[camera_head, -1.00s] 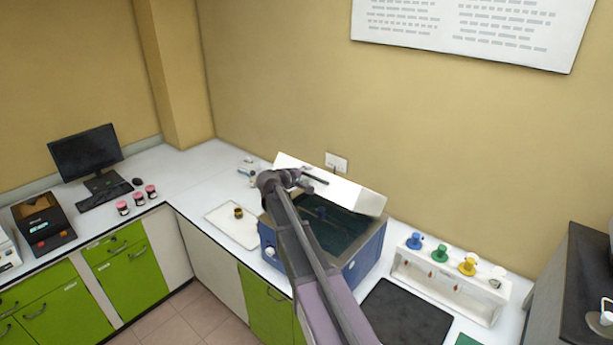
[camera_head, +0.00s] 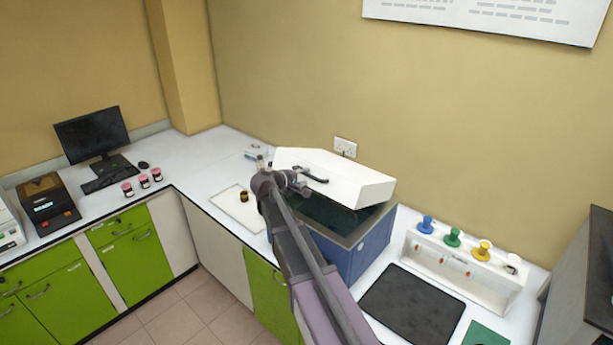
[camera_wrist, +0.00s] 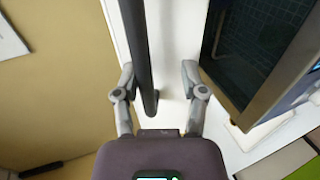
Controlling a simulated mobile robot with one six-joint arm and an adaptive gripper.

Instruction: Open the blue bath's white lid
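The blue bath (camera_head: 369,250) stands on the counter, its dark interior (camera_head: 328,213) partly showing. Its white lid (camera_head: 345,177) is partly raised and tilted above the opening, with the hinge side hidden. The lid's dark handle (camera_head: 313,175) is on its outer face, and in the wrist view the dark handle bar (camera_wrist: 135,45) runs between my fingers, nearer the left one. My gripper (camera_wrist: 158,80) is open, with space between the bar and the right finger. In the head view my gripper (camera_head: 285,183) is at the lid's left part, beside the handle.
A white tray (camera_head: 228,219) with a small dark-gold cup (camera_head: 244,196) lies left of the bath. To the right are a black mat (camera_head: 411,304) and a white rack (camera_head: 460,278) with coloured knobs. A wall socket (camera_head: 345,146) is behind the lid.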

